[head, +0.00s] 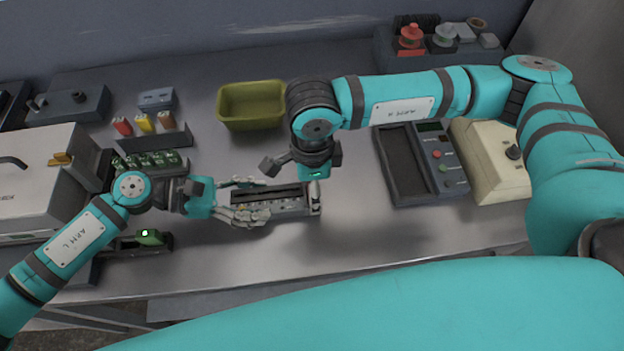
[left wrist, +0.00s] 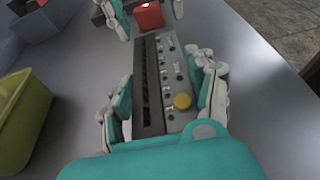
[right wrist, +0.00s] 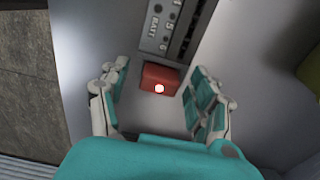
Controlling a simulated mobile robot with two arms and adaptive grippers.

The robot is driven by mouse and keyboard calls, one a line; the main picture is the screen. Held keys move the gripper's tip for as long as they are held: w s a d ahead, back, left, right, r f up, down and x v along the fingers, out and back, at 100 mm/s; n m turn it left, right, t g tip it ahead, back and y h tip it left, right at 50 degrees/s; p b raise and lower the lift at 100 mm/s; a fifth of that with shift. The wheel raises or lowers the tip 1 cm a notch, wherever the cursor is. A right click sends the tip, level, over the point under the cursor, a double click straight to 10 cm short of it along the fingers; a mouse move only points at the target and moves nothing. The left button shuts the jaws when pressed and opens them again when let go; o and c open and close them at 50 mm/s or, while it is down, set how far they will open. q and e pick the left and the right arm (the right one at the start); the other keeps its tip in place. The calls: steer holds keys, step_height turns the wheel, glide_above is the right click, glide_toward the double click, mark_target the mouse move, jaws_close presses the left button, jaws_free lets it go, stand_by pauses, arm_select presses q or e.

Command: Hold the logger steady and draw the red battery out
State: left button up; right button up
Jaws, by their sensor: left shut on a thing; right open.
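The logger (head: 290,200) is a long grey box lying on the bench; it shows in the left wrist view (left wrist: 150,100) with a yellow button (left wrist: 182,101). My left gripper (head: 266,200) is shut across its long sides, one finger on each side. The red battery (right wrist: 160,78) sits at the logger's far end, its block sticking out; it also shows in the left wrist view (left wrist: 149,18). My right gripper (right wrist: 159,70) is open, pointing down, with a finger on either side of the red battery and gaps visible. In the head view my right gripper hides the battery.
An olive tub (head: 250,120) stands behind the logger. A rack with red, yellow and orange cells (head: 145,125) is at left, beside a pale machine (head: 40,180). A dark panel with buttons (head: 422,165) and a cream box (head: 490,160) lie right.

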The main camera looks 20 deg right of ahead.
jaws_close()
stand_by(0.6)
steer(key=shift+r, duration=0.75)
steer(key=shift+r, duration=2.2)
arm_select(q)
steer(key=o, duration=1.6)
steer(key=shift+c, duration=0.2)
